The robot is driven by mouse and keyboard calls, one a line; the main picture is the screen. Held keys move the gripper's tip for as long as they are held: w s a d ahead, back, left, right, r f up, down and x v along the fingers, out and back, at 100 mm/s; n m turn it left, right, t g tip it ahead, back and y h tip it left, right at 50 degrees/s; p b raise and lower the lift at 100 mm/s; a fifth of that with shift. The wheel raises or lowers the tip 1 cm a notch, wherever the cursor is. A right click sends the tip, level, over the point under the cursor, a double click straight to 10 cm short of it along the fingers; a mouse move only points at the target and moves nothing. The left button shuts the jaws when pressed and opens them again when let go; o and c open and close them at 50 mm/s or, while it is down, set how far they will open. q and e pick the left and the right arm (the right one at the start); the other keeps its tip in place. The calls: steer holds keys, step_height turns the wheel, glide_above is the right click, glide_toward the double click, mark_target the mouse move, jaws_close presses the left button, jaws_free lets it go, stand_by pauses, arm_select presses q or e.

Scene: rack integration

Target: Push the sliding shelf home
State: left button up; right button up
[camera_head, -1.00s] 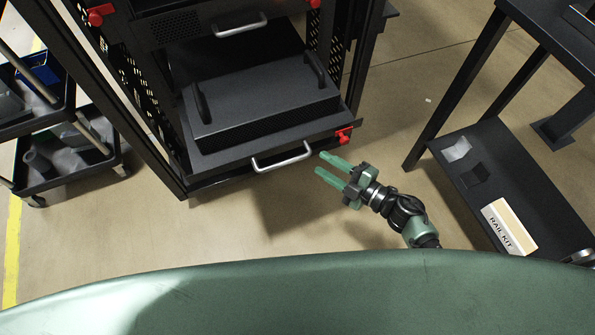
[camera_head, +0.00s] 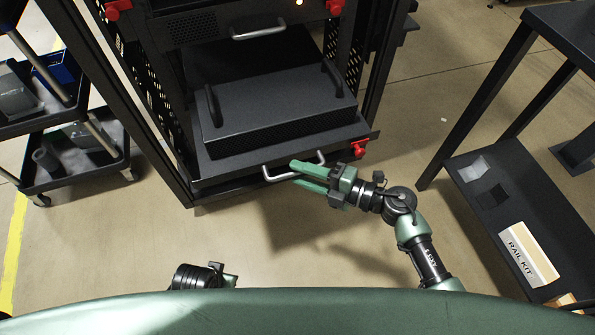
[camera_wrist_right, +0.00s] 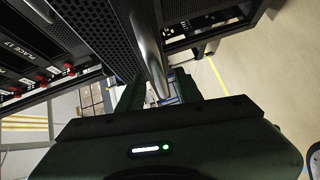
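The sliding shelf (camera_head: 215,170) sticks out of the front of the rack, with a black box-shaped unit (camera_head: 275,112) lying on it. Its silver handle (camera_head: 270,177) is on the front edge. My right gripper (camera_head: 299,174) is at the right part of this handle, fingers apart. In the right wrist view, the silver bar (camera_wrist_right: 150,50) runs down between the two fingers (camera_wrist_right: 158,92), with gaps beside it; contact cannot be told. A dark joint of what looks like my left arm shows at the lower left; its fingers are not visible.
The rack (camera_head: 150,130) has red latches, one (camera_head: 359,148) beside the shelf's right end. A black cart (camera_head: 75,165) stands left. A dark table with a lower shelf (camera_head: 500,215) holding a RAIL KIT box (camera_head: 528,253) stands right. Floor in front of the rack is clear.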

steer(key=shift+w+a, duration=0.3)
steer(key=shift+a, duration=0.35)
steer(key=shift+f, duration=0.1)
jaws_close()
stand_by(0.9)
